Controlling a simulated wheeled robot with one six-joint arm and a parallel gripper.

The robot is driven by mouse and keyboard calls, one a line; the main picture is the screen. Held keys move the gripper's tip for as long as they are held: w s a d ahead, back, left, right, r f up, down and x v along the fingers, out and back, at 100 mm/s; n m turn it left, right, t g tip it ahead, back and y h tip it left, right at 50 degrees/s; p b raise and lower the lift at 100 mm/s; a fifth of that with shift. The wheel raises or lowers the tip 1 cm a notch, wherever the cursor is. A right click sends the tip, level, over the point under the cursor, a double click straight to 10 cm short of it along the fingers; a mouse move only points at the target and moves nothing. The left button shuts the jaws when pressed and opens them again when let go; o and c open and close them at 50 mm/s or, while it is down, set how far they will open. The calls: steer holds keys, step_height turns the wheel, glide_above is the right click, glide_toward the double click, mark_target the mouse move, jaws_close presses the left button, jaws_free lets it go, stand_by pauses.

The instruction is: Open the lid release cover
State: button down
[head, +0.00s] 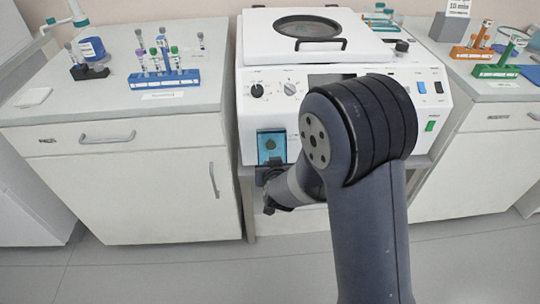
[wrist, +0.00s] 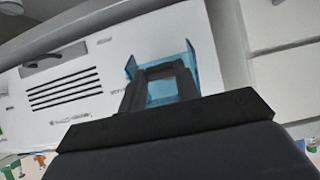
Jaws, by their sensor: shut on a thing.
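The lid release cover (head: 271,143) is a translucent blue panel low on the left of the white centrifuge's (head: 300,50) front, with a dark round shape visible behind it. In the wrist view the cover (wrist: 190,55) shows as blue walls around and between my dark fingers. My gripper (head: 268,174) is at the cover's lower edge in the head view. In the wrist view my gripper (wrist: 160,70) is shut on the cover. The exact contact is partly hidden by the fingers, and I cannot tell how far the cover is tilted.
Knobs (head: 257,90) sit above the cover, and blue and green switches (head: 430,126) sit at the right of the front. A tube rack (head: 164,79) is on the left counter, and orange and green racks (head: 497,71) are on the right. The floor in front is clear.

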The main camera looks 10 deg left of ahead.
step_height(320, 180, up, 13)
steer(key=w+g+p, duration=0.2)
steer(key=g+p, duration=0.1)
steer(key=p, duration=1.9)
steer(key=shift+a+h, duration=0.25)
steer(key=shift+h, duration=0.05)
steer(key=shift+f, duration=0.15)
steer(key=c, duration=1.4)
jaws_free()
steer(key=o, duration=0.4)
steer(key=shift+f, duration=0.15)
steer(key=shift+c, duration=0.2)
steer(key=shift+s, duration=0.15)
